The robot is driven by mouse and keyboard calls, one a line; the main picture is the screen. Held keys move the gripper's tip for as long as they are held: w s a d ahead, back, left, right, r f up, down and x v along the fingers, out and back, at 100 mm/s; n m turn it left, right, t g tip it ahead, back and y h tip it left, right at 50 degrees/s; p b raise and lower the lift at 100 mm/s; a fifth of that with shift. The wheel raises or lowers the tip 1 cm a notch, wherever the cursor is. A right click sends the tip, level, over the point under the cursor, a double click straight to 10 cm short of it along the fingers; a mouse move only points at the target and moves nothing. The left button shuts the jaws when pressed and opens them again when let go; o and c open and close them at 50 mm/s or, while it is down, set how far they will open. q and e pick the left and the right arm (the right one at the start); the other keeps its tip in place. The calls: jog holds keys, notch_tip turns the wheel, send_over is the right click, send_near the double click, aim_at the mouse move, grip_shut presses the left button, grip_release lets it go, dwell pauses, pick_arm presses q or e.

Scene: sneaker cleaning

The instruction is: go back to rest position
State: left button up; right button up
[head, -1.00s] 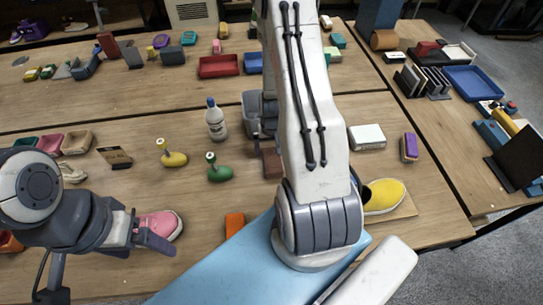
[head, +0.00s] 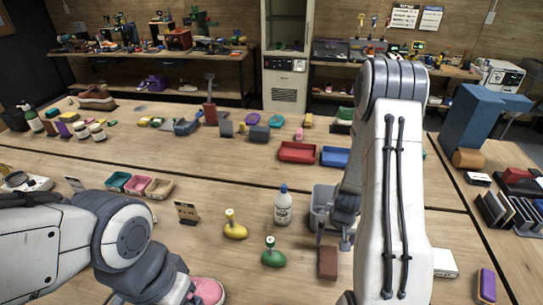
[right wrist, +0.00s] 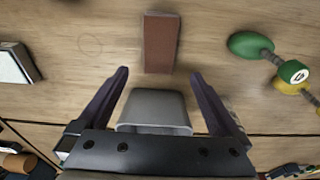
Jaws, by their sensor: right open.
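My right gripper (head: 334,238) is over the table beside the grey bin (head: 321,207), partly hidden by my right arm. In the right wrist view its two dark fingers (right wrist: 166,95) are apart with nothing gripped; the grey bin (right wrist: 153,108) shows below and between them. A brown block (head: 328,262) lies on the table just in front, and it also shows beyond the fingertips in the wrist view (right wrist: 160,42). A pink sneaker (head: 208,291) shows partly at the bottom edge.
A white bottle (head: 283,207) stands left of the bin. A red tray (head: 297,152) and blue tray (head: 334,157) sit behind. A purple block (head: 487,285) is at the right.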

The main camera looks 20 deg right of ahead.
aim_at(329, 257)
jog(key=f+b, duration=0.1)
jog(key=f, duration=0.1)
jog(key=f+b, duration=0.1)
jog(key=f, duration=0.1)
jog(key=f+b, duration=0.1)
jog(key=f, duration=0.1)
jog(key=shift+w+d+f+b, duration=0.15)
jog(key=shift+w+f+b, duration=0.15)
jog(key=f, duration=0.1)
jog(key=f+p, duration=0.1)
jog(key=f, duration=0.2)
jog(key=shift+w+d+f+p, duration=0.2)
jog(key=shift+w+p, duration=0.1)
jog(key=shift+p, duration=0.05)
jog(key=shift+w+r+b, duration=0.1)
jog(key=shift+r+b, duration=0.05)
jog(key=shift+b, duration=0.15)
jog(key=shift+r, duration=0.3)
jog(key=shift+f, duration=0.1)
